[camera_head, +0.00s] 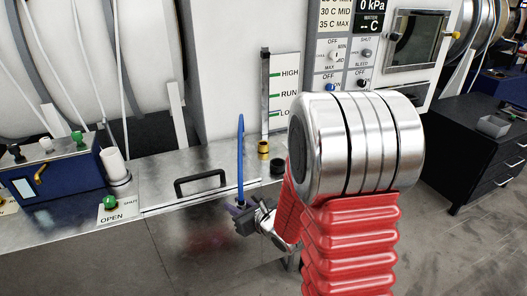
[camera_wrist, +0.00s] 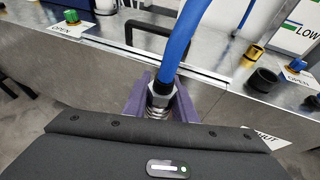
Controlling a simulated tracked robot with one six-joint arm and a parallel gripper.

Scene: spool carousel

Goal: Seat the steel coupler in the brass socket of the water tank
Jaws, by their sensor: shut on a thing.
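My gripper (camera_wrist: 160,104) is shut on the steel coupler (camera_wrist: 157,98), which sits between its purple fingers under a black collar on a blue hose (camera_wrist: 180,40). In the head view my gripper (camera_head: 245,215) is in front of the tank's steel ledge, with the blue hose (camera_head: 240,160) rising upright from it. The coupler is hard to make out there. The brass socket (camera_head: 263,149) stands on the ledge, beyond and to the right of the gripper. In the wrist view the brass socket (camera_wrist: 254,53) is at the upper right, apart from the coupler.
A black ring or cap (camera_head: 277,167) is close beside the socket. A black handle (camera_head: 200,182) rises from the ledge to the left. A green valve knob (camera_head: 110,202) and a blue control box (camera_head: 55,170) are further left. A level gauge (camera_head: 265,90) stands behind the socket.

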